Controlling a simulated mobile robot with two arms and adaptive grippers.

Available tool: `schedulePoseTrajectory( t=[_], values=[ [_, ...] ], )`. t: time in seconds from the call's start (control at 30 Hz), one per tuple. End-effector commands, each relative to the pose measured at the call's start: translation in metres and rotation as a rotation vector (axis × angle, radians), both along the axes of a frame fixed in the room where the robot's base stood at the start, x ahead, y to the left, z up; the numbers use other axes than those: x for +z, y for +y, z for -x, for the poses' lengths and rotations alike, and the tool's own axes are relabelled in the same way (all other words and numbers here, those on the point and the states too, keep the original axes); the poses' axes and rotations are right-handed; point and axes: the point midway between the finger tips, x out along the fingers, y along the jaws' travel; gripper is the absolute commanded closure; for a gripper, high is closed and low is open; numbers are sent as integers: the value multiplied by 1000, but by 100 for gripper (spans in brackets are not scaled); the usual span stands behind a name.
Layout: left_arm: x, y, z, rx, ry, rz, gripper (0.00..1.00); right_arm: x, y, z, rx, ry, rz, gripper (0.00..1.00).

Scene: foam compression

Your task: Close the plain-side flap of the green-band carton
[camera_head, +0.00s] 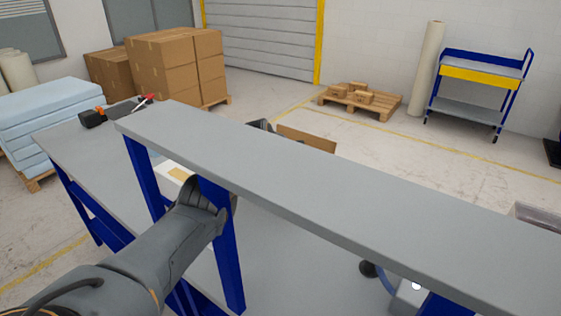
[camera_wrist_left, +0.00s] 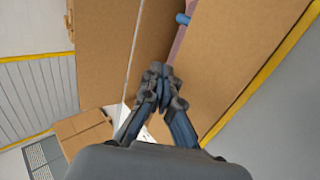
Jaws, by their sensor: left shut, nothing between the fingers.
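My left gripper (camera_wrist_left: 160,78) is shut and empty in the left wrist view. Its fingertips are at the gap between two brown cardboard panels, a left panel (camera_wrist_left: 105,50) and a right panel (camera_wrist_left: 232,60); I cannot tell whether they touch either one. Something pinkish and a blue piece show in the gap. In the head view a cardboard flap (camera_head: 306,139) stands up behind the grey shelf, and the rest of that carton is hidden. No green band shows, so I cannot tell which side is plain. My right gripper is not in view.
The long grey shelf (camera_head: 330,185) on blue posts crosses above the workbench (camera_head: 75,155), and my left arm passes beneath it. A tool with orange and red parts lies on the bench at the left. Stacked boxes (camera_head: 165,65), a pallet and a blue cart (camera_head: 480,85) stand farther off.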

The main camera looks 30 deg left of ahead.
Motion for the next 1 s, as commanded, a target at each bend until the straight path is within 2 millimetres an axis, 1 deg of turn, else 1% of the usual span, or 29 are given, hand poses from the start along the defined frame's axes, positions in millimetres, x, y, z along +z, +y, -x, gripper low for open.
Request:
schedulePoseTrajectory(
  t=[0.03,0.17,0.37,0.57,0.83,1.0],
  values=[
    [6,0,0,0,0,0,100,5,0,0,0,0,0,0],
    [11,0,0,0,0,0,100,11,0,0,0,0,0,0],
    [11,0,1,-1,0,-1,100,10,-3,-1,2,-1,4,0],
    [19,2,6,0,-4,0,100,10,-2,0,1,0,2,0],
    [33,2,22,-1,-2,-3,100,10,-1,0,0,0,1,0],
    [50,4,37,0,-3,-3,100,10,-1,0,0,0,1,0]
  ],
)
